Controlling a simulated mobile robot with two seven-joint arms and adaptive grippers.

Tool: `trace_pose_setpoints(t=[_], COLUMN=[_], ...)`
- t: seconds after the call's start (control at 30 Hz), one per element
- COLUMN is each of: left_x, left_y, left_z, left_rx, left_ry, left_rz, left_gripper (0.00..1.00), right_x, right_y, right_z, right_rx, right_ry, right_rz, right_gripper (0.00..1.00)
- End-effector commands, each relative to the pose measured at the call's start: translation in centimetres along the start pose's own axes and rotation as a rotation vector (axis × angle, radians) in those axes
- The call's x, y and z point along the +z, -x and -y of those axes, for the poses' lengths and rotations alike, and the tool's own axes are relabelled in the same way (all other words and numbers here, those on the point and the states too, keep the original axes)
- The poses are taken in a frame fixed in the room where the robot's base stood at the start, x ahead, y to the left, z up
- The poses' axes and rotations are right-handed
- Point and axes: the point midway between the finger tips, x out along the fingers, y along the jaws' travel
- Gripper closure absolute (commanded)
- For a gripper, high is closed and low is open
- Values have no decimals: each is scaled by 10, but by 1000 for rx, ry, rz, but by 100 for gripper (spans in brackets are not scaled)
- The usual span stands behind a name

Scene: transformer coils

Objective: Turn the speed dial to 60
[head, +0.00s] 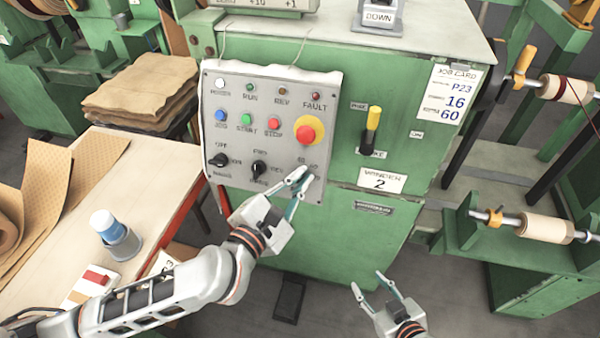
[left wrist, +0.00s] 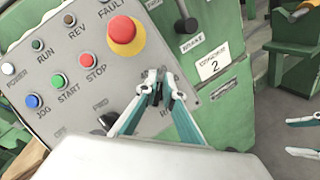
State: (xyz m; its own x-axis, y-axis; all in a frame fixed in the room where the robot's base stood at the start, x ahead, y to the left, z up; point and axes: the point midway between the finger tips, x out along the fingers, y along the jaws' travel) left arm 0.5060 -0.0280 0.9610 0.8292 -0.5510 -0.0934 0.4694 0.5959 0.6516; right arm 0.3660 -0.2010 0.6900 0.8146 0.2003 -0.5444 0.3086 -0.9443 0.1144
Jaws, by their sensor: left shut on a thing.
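The grey control panel (head: 235,130) is on the front of the green winder cabinet. My left gripper (head: 299,183) is at the panel's lower right corner, over the speed dial, which it mostly hides in the head view. In the left wrist view, the left fingertips (left wrist: 161,88) are closed around a small dark knob, the speed dial (left wrist: 154,98). The dial's pointer and most scale marks are hidden or too small to read. My right gripper (head: 374,285) is open and empty, low in front of the cabinet.
A red emergency button (head: 306,134) on a yellow ring sits just above the dial. Two black selector knobs, one here (head: 258,168), lie to its left. A job card (head: 451,93) reads P23, 16, 60.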

Motion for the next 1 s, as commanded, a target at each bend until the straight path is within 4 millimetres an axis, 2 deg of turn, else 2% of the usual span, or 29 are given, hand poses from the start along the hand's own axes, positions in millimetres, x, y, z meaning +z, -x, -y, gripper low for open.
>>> trace_pose_setpoints(t=[0.03,0.4,0.5,1.0], left_x=[-13,-14,-14,-9], left_y=[1,1,1,0], left_z=[6,7,6,2], left_rx=[-13,-15,-14,-6], left_ry=[1,-3,-4,-6], left_rz=[-28,-28,-28,-19], left_gripper=[100,100,76,76], right_x=[0,7,8,5], right_y=[0,0,0,1], right_z=[0,0,0,-2], right_rx=[0,-1,-1,0], right_ry=[1,2,3,7], right_rz=[1,14,16,10], right_gripper=[60,60,60,60])
